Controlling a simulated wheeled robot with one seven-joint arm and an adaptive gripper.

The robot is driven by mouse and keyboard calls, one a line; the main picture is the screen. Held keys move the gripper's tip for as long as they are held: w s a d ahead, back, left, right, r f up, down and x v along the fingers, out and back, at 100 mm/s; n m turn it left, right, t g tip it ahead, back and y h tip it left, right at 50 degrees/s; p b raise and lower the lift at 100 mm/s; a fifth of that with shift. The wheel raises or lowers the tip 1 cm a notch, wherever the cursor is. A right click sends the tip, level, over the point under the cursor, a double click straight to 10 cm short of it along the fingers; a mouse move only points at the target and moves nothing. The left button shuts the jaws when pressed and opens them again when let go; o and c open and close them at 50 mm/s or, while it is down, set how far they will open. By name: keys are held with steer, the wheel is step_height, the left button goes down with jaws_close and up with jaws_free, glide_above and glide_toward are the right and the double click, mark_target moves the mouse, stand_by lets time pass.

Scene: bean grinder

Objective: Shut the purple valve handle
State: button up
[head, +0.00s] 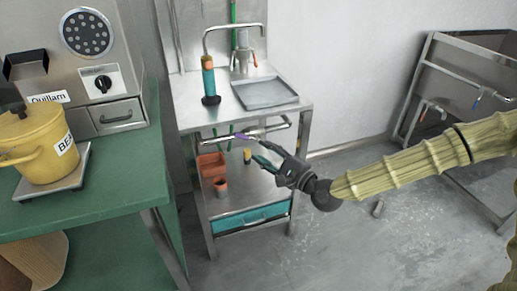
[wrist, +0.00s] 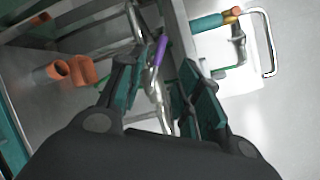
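The purple valve handle (head: 243,137) is on the metal pipe under the top of the small steel stand. In the wrist view the purple handle (wrist: 160,50) shows as a short slanted bar just beyond the gap between my fingers. My gripper (head: 260,150) reaches in from the right, just in front of the pipe and close to the handle. In the wrist view my gripper (wrist: 160,72) has its two teal-padded fingers spread apart, with nothing held. I cannot tell whether a finger touches the handle. Part of the valve body is hard to make out.
Below are orange containers (head: 211,166) and a teal drawer (head: 252,218). A green bench (head: 120,185) stands left. Another steel stand (head: 425,75) is right. Open floor lies between the stands.

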steer(key=shift+s+d, duration=0.2)
steer(key=shift+c, duration=0.4)
